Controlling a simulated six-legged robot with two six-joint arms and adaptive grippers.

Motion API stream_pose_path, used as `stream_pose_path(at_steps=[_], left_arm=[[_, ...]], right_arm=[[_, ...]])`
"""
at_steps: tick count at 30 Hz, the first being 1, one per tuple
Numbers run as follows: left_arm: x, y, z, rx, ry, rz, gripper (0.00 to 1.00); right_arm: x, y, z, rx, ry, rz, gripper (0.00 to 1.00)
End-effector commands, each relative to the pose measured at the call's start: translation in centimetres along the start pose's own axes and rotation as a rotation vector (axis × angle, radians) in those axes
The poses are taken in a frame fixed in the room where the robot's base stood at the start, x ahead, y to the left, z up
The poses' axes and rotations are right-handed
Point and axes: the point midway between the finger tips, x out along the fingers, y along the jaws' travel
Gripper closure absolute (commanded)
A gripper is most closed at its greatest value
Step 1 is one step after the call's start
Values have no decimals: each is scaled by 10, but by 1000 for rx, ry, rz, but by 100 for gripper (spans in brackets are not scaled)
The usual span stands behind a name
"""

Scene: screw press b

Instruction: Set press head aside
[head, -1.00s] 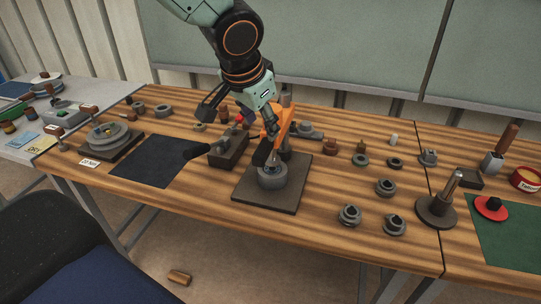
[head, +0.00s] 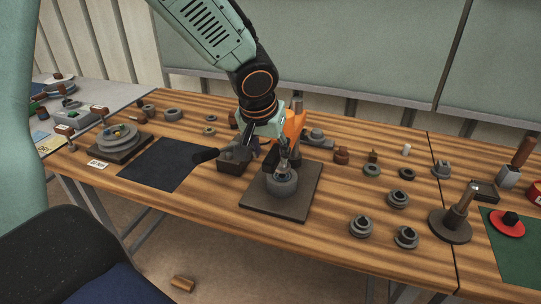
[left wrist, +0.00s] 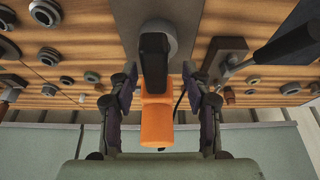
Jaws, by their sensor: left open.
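The orange press head (head: 293,124) with a dark front part stands over a round grey cup (head: 281,184) on a square dark base plate (head: 262,205). In the left wrist view the orange press head (left wrist: 157,127) runs up the middle, with its dark nose toward the cup (left wrist: 171,40). My left gripper (head: 272,150) is at the press head and partly covers it in the head view. In the left wrist view my left gripper (left wrist: 161,88) is open, one finger on each side of the orange body, with gaps showing. My right gripper is in neither view.
A dark block with a black handle (head: 206,155) stands left of the press. A dark mat (head: 165,163) lies farther left, bare. Several grey rings and collars (head: 360,227) lie to the right.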

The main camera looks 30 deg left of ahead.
Motion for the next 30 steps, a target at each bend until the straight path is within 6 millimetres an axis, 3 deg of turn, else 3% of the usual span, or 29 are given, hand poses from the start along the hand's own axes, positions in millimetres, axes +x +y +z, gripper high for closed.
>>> stream_pose_path(at_steps=[4, 13, 30], left_arm=[[10, 1, 1, 1, 1, -1, 51], [11, 2, 0, 1, 1, 0, 52], [11, 2, 1, 2, 1, 0, 100]], right_arm=[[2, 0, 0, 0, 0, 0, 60], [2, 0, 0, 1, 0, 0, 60], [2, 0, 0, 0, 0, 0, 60]])
